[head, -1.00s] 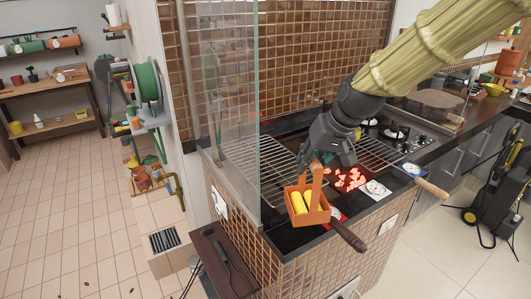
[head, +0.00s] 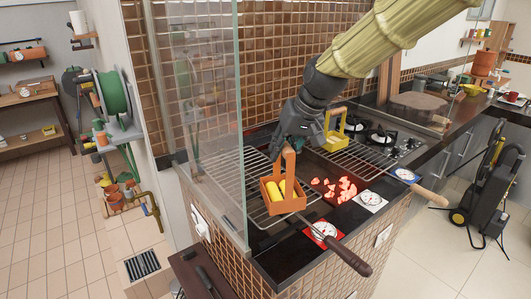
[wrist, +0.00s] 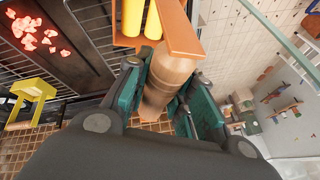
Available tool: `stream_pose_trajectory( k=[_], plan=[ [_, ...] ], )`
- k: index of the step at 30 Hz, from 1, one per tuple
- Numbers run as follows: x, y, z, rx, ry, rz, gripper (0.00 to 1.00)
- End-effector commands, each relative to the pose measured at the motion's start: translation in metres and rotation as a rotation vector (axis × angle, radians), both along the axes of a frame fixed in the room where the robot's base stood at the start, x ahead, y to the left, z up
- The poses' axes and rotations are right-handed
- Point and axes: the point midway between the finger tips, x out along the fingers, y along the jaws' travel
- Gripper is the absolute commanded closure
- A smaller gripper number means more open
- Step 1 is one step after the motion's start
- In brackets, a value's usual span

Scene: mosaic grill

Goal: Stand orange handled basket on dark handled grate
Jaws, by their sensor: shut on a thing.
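My gripper (head: 300,140) is shut on the upright handle of the orange basket (head: 284,204), which carries yellow cylinders. In the wrist view the basket (wrist: 180,38) is at the top and its handle (wrist: 167,75) runs between the fingers. In the head view the basket is upright over the front part of the left grate (head: 253,212), whose dark brown handle (head: 352,260) sticks out at the front. I cannot tell whether the basket's base touches the bars. The basket hides part of the grate.
A yellow basket (head: 338,144) stands at the right grate, which has a light wooden handle (head: 430,196). Glowing coals (head: 340,189) lie between the grates. A glass panel (head: 210,120) rises at left. Dial gauges (head: 372,200) lie along the front ledge.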

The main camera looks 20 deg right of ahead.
Motion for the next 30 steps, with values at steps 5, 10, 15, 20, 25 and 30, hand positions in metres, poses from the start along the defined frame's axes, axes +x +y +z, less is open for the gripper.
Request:
stream_pose_trajectory(
  k=[5,10,15,20,25,30],
  plan=[
    [0.014,0.002,-0.004,-0.001,-0.002,0.001,1.00],
    [0.030,0.002,0.001,-0.001,0.000,0.002,1.00],
    [0.050,0.003,-0.001,-0.001,0.000,0.002,1.00],
    [0.073,0.004,-0.004,0.000,-0.001,0.002,1.00],
    [0.098,0.005,-0.006,-0.001,0.000,0.002,1.00],
    [0.116,0.006,-0.008,0.000,-0.002,0.002,1.00]
  ],
)
